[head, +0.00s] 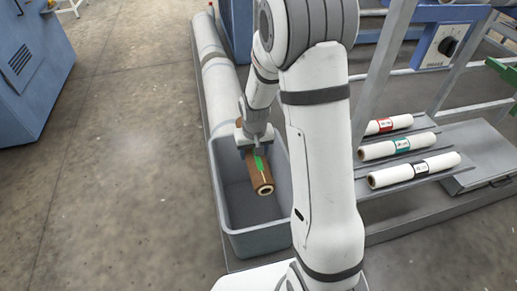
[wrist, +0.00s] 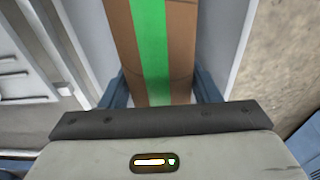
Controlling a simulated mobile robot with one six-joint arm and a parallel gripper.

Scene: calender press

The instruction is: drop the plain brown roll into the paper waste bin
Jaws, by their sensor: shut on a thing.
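The brown roll (head: 260,174) is a short tube with a pale hollow end, and a green stripe runs along it. It also shows in the wrist view (wrist: 122,40), where the green stripe runs lengthwise down its middle. My gripper (head: 255,146) is shut on the roll, with a blue finger on each side of it in the wrist view (wrist: 161,90). The grey open-topped bin (head: 262,240) is below, and the roll hangs over its opening, tilted. How far the roll is above the rim is hard to tell. My arm hides the bin's right side.
White rolls with red (head: 390,124), green (head: 398,146) and black (head: 413,170) labels lie on a grey rack at right. A blue machine (head: 30,70) stands at left. The floor between is clear.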

